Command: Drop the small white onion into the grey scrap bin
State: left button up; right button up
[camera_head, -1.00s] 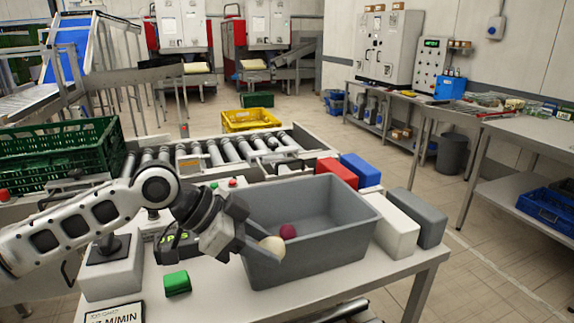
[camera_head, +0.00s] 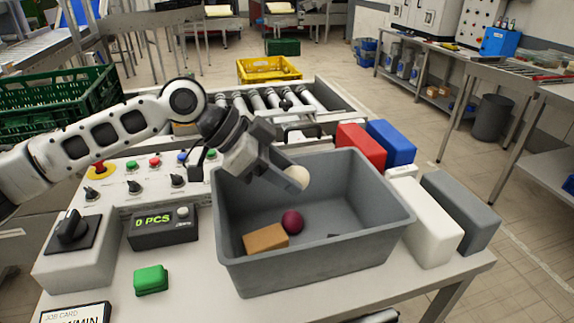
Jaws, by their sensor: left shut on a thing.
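The small white onion (camera_head: 298,177) is held between the fingertips of my left gripper (camera_head: 291,175). My left gripper is shut on it, above the back-left part of the grey scrap bin (camera_head: 330,262). The bin stands on the white table. Inside the bin lie a dark red onion-like ball (camera_head: 293,222) and an orange-brown block (camera_head: 265,239). A small dark piece shows on the bin floor.
Red (camera_head: 361,148), blue (camera_head: 391,143), white (camera_head: 432,222) and grey (camera_head: 461,211) blocks stand beside the bin. A control panel with knobs and a counter display (camera_head: 164,227) is at left. A green block (camera_head: 151,280) lies on the table. A roller conveyor (camera_head: 270,100) runs behind.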

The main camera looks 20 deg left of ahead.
pick_arm(q)
jog(key=shift+f+b, duration=0.9)
jog(key=shift+f, duration=0.3)
jog(key=o, duration=1.1)
jog(key=shift+c, duration=0.2)
jog(key=shift+r, duration=0.1)
jog(key=v, duration=1.5)
jog(key=shift+a+r+b, duration=0.25)
jog(key=shift+a+b, duration=0.05)
jog(key=shift+b, duration=0.15)
jog(key=shift+s, duration=0.1)
